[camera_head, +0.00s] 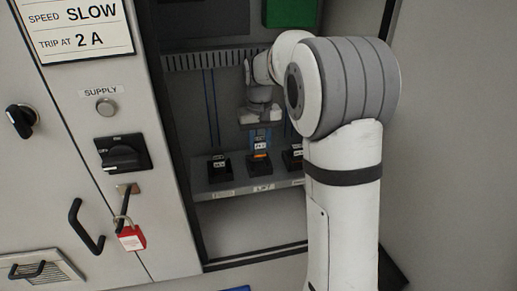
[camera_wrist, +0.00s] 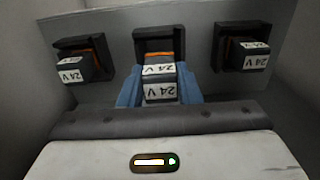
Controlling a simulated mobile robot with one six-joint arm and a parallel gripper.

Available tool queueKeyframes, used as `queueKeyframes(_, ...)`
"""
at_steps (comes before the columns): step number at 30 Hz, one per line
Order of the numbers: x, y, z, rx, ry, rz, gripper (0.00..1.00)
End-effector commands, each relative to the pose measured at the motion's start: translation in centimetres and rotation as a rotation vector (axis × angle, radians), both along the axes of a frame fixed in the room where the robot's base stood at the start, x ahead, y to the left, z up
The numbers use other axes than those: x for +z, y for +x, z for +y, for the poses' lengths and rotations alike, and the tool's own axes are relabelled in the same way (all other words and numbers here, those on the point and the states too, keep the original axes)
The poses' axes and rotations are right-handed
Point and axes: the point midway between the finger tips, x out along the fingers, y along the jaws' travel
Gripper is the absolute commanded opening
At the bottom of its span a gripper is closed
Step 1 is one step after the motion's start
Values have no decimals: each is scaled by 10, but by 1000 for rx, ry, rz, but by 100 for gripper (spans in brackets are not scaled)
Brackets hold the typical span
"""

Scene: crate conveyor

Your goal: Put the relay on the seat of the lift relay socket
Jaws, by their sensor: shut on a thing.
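The relay is a small dark block with white 24 V labels and an orange edge. It shows in the head view (camera_head: 260,146) and in the wrist view (camera_wrist: 159,81). My gripper (camera_head: 260,142) has its blue fingers (camera_wrist: 160,92) shut on the relay's two sides. The relay is at the middle black socket (camera_head: 261,167), above the shelf label that appears to read LIFT (camera_head: 263,188). The socket's back part (camera_wrist: 159,38) shows beyond the relay in the wrist view. The orange edge is still visible at the socket; I cannot tell whether the relay is fully down.
Similar relays with 24 V labels stand in the left socket (camera_wrist: 82,62) and the right socket (camera_wrist: 243,55), close on both sides. The grey shelf (camera_head: 240,188) lies inside the open cabinet. A red padlock (camera_head: 131,238) hangs on the panel at left.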

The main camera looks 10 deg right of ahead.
Motion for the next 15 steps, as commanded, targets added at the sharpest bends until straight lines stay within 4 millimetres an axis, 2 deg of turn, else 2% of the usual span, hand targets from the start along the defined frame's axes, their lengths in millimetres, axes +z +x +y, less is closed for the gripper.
queueKeyframes(7, -32, -1, 0, 1, 0, 4, 7)
queueKeyframes(15, -41, 4, 1, 1, 0, 0, 7)
